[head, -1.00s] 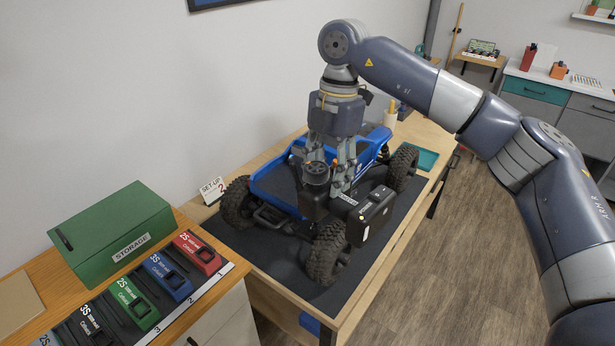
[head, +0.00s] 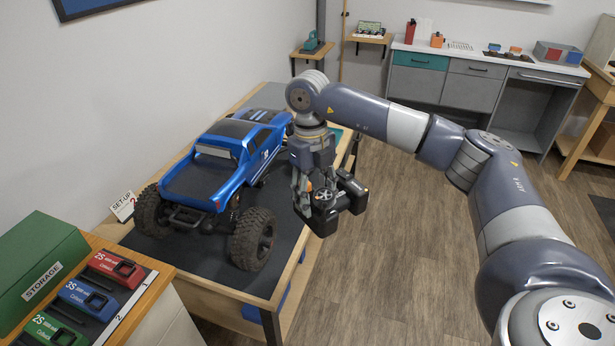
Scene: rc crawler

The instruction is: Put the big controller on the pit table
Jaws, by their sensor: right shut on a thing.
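My right gripper (head: 315,192) is shut on a bulky black controller (head: 345,197). It holds the controller in the air by the right edge of the wooden table (head: 275,297) with a dark mat. The part of the controller between the fingers is partly hidden. A blue truck (head: 215,165) with big black tyres stands on the mat, to the left of the controller. Whether this table is the pit table I cannot tell. My left gripper is not in view.
A counter at front left bears a green storage box (head: 38,262) and red, blue and green battery packs (head: 88,297). A SET-UP card (head: 123,206) stands at the table's left edge. A grey workbench (head: 475,72) stands at the back. The wooden floor on the right is open.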

